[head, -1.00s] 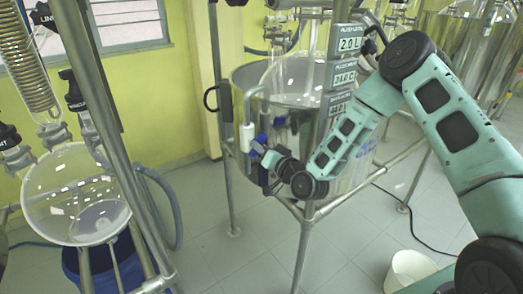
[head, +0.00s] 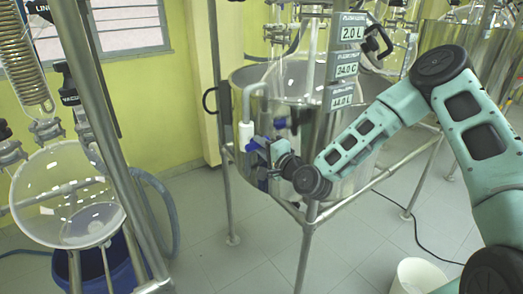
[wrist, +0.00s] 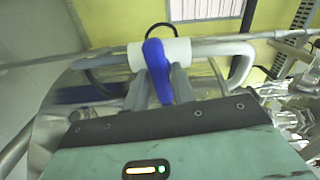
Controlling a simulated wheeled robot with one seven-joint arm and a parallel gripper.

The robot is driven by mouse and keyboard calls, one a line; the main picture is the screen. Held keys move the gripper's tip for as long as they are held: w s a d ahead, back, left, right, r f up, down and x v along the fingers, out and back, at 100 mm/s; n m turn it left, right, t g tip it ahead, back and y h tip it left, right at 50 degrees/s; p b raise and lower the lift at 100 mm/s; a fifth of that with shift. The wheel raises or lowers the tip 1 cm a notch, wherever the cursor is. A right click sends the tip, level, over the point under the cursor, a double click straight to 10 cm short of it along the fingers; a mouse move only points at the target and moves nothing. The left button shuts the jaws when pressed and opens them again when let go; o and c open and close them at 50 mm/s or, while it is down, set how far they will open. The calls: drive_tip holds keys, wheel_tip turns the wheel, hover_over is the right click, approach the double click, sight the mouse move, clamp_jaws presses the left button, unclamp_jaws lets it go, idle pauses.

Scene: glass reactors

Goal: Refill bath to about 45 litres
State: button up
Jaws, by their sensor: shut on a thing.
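The steel bath (head: 240,90) stands on a pipe frame, with a glass vessel (head: 300,80) inside it. Stacked displays on the post read 2.0 L on top (head: 351,32), 34.0 C in the middle (head: 346,68) and what looks like 44.0 L at the bottom (head: 342,98). A fill pipe with a white sleeve (head: 246,135) is at the bath's near left rim. In the wrist view, my gripper (wrist: 158,85) has its grey fingers on both sides of the blue valve handle (wrist: 154,55), in front of the white sleeve (wrist: 178,50). In the head view, my gripper (head: 262,150) is partly hidden there.
A round glass flask (head: 65,200) hangs at left above a blue bucket (head: 120,262). A steel post (head: 110,130) stands in the left foreground. A white bucket (head: 418,275) and a black cable are on the floor at right. Another steel vessel (head: 440,45) stands behind.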

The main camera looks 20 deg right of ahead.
drive_tip(key=shift+d+m, duration=0.1)
drive_tip(key=shift+m, duration=0.5)
drive_tip(key=o, duration=0.9)
drive_tip(key=shift+c, duration=0.2)
drive_tip(key=p+v, duration=0.6)
drive_tip(key=v, duration=1.1)
drive_tip(key=shift+s+p, duration=0.2)
drive_tip(key=shift+p, duration=0.1)
